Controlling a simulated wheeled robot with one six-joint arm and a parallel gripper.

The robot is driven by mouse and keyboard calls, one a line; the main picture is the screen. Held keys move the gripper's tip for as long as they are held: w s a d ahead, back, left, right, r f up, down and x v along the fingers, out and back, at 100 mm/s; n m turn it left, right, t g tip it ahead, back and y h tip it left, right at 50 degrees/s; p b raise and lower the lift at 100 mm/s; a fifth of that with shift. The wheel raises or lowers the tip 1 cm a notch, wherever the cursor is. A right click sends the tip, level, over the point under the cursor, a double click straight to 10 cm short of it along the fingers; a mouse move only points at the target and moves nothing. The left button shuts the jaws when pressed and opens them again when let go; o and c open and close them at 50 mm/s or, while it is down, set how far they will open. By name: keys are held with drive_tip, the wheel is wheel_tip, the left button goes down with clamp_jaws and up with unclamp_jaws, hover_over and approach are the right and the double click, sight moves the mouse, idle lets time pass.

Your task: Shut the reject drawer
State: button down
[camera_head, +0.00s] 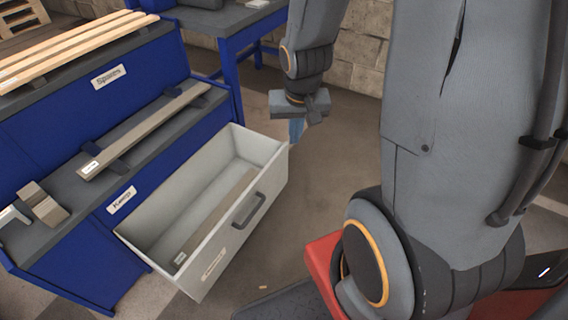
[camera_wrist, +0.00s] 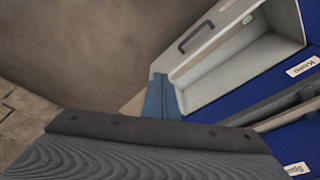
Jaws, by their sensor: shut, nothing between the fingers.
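The reject drawer (camera_head: 274,150) is a light grey open-topped box pulled out of the blue cabinet (camera_head: 85,240). It has a dark bar handle (camera_head: 248,209) on its front and a long flat strip (camera_head: 215,215) lying inside. The drawer (camera_wrist: 232,62) and its handle (camera_wrist: 195,37) also show in the wrist view. My gripper (camera_head: 296,130) is shut and empty, pointing down beside the drawer's far front corner. In the wrist view its blue fingers (camera_wrist: 161,98) appear close to the drawer's edge; I cannot tell if they touch.
A shelf labelled Spares (camera_head: 108,77) holds pale wooden slats (camera_head: 70,45). A lower shelf holds a grey bar (camera_head: 145,130) on dark supports and small blocks (camera_head: 43,203). A blue table (camera_head: 235,25) stands behind. The floor in front of the drawer is mostly clear.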

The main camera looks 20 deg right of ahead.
drive_tip(key=w+d+f+m+t+b, duration=0.25)
drive_tip(key=w+f+b, duration=0.2)
drive_tip(key=f, duration=0.45)
drive_tip(key=w+d+f+m+t+b, duration=0.1)
drive_tip(key=w+d+f+b, duration=0.3)
drive_tip(key=f, duration=0.4)
drive_tip(key=w+d+f+m+t+b, duration=0.1)
drive_tip(key=w+d+f+m+b, duration=0.1)
drive_tip(key=w+f+b, duration=0.5)
drive_tip(key=b, duration=0.1)
approach(280, 157)
wheel_tip(280, 157, down, 4)
drive_tip(key=d, duration=0.3)
drive_tip(key=w+a, duration=0.1)
drive_tip(key=w+a+b, duration=0.1)
drive_tip(key=shift+w+a+m, duration=0.2)
drive_tip(key=shift+w+m, duration=0.05)
drive_tip(key=shift+w, duration=0.15)
